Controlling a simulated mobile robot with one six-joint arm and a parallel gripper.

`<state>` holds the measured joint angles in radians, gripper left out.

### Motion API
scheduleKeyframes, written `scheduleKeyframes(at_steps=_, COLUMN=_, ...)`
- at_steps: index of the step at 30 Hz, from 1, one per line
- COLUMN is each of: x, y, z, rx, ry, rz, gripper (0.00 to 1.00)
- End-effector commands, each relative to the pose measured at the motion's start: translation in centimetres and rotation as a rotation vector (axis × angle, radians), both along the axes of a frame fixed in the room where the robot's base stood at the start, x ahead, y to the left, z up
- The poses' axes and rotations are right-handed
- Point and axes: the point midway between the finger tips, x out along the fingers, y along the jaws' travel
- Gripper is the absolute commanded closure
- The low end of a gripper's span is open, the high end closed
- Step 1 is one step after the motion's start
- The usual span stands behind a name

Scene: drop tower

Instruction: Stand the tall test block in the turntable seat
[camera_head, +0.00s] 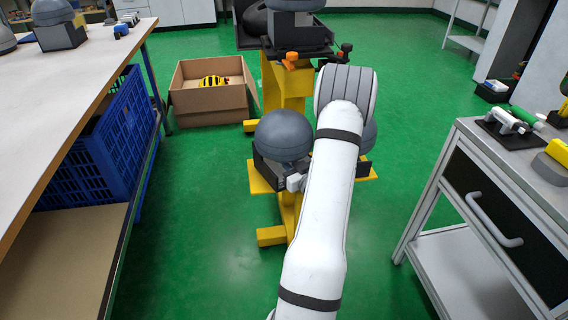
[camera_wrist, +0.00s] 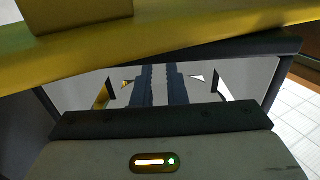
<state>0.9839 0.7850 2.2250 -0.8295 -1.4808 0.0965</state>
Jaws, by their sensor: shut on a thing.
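My gripper shows in the wrist view (camera_wrist: 160,85) as two dark ribbed fingers close together, with a narrow pale strip between them. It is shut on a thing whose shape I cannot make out. In the head view my white arm hides most of the gripper, which is at the yellow stand in the middle. A grey dome on a dark box (camera_head: 283,137) is just left of the arm there, and part of another grey dome (camera_head: 369,136) shows to the right. I cannot clearly identify the tall test block or the turntable seat.
A yellow post (camera_head: 285,88) with a dark head stands behind my arm. A cardboard box (camera_head: 205,112) holds a black-and-yellow striped thing. A workbench (camera_head: 60,95) with a blue crate (camera_head: 120,125) is left, a drawer cabinet (camera_head: 510,195) right.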

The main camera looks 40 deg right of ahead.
Motion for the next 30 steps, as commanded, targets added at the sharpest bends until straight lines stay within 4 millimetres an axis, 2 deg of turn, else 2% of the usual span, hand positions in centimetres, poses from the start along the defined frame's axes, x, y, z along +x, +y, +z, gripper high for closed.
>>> scheduleKeyframes(at_steps=1, x=0.0, y=0.0, z=-0.1, rx=0.000, ry=0.000, rz=0.000, gripper=0.86)
scheduleKeyframes(at_steps=9, x=0.0, y=0.0, z=-0.1, rx=0.000, ry=0.000, rz=0.000, gripper=0.66)
scheduleKeyframes(at_steps=18, x=0.0, y=0.0, z=0.4, rx=0.000, ry=0.000, rz=0.000, gripper=0.66)
scheduleKeyframes(at_steps=23, x=-2.4, y=0.3, z=0.3, rx=0.003, ry=0.002, rz=-0.004, gripper=0.66)
scheduleKeyframes(at_steps=30, x=-7.8, y=1.1, z=0.3, rx=0.003, ry=0.002, rz=-0.005, gripper=0.66)
